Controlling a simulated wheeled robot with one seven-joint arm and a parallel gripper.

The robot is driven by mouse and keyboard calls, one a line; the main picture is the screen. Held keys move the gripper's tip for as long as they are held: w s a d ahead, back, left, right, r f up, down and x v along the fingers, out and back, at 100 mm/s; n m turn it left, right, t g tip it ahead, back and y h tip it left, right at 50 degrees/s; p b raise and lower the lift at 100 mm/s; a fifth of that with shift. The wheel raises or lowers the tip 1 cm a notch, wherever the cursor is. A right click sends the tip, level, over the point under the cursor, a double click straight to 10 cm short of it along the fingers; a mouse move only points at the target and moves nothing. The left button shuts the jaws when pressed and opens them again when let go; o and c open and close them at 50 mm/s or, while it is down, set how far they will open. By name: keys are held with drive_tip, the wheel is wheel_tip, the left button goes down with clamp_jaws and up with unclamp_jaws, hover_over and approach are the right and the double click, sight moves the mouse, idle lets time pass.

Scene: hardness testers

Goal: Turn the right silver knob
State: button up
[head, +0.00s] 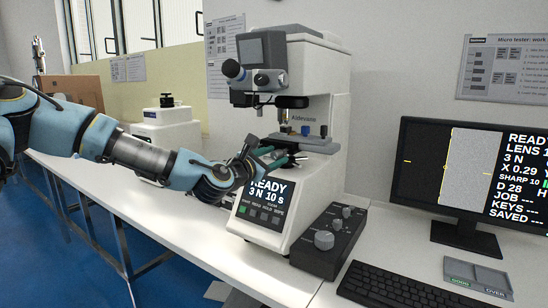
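The white micro hardness tester (318,85) stands on the bench, with a small stage under its lens turret. My gripper (274,158) reaches in from the left, its greenish fingers at the front of the stage, above the tester's lit screen. Small silver parts (297,157) show just right of the fingertips; I cannot tell whether one is the right silver knob or whether the fingers touch it. The finger gap is too small and hidden to judge. A black control box (318,257) right of the tester carries a large grey knob (324,240) and smaller knobs (346,211).
A monitor (455,180), a black keyboard (390,286) and a grey two-part tray (477,275) are on the right. Another white instrument (165,135) stands behind my arm. The front-left benchtop (160,215) is clear.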

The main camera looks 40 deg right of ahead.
drive_tip(key=shift+o, duration=0.5)
drive_tip(key=shift+a, duration=0.1)
drive_tip(key=shift+s+a, duration=0.1)
drive_tip(key=shift+a, duration=0.15)
drive_tip(key=b+v, duration=0.2)
drive_tip(key=v, duration=0.8)
drive_tip(key=shift+b, duration=0.35)
